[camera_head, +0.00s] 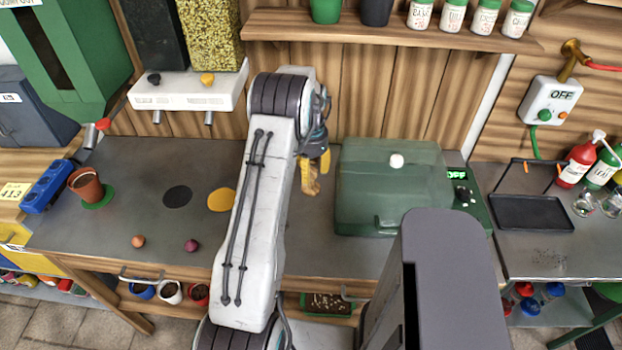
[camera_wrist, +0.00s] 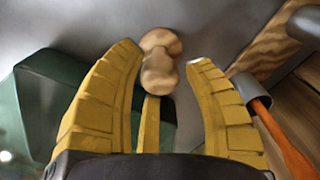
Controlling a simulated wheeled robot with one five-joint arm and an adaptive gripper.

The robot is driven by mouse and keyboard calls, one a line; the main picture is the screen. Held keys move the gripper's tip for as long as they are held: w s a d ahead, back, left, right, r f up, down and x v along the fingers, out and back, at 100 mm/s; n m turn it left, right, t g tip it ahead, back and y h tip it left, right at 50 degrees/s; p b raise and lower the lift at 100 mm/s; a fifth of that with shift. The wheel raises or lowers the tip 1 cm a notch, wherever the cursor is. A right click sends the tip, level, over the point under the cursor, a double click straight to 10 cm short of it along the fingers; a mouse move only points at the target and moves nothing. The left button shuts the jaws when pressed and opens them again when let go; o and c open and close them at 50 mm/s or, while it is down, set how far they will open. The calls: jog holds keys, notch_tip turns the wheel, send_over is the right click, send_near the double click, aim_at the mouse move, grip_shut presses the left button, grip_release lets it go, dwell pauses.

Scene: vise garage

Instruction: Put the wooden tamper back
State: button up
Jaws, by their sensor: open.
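My gripper (camera_head: 316,175) hangs above the back of the workbench, just left of the green box in the head view. In the wrist view my gripper (camera_wrist: 168,62) has its yellow fingers spread open. A pale wooden piece with a rounded, waisted shape (camera_wrist: 160,62), which looks like the wooden tamper, shows between the fingertips. It appears closer to the left finger; I cannot tell whether it touches. In the head view the tamper cannot be made out clearly behind my arm and gripper.
The green translucent box (camera_head: 385,190) with a white knob stands right of my gripper. A terracotta pot (camera_head: 85,184), a black disc (camera_head: 177,197) and a yellow disc (camera_head: 221,200) are on the left bench. A shelf (camera_head: 390,30) with jars runs above. An orange-handled tool (camera_wrist: 280,135) shows at right.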

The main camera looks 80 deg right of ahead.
notch_tip(320, 180, up, 8)
jog(key=shift+r+b, duration=0.1)
jog(key=shift+b, duration=0.25)
jog(key=shift+r, duration=0.1)
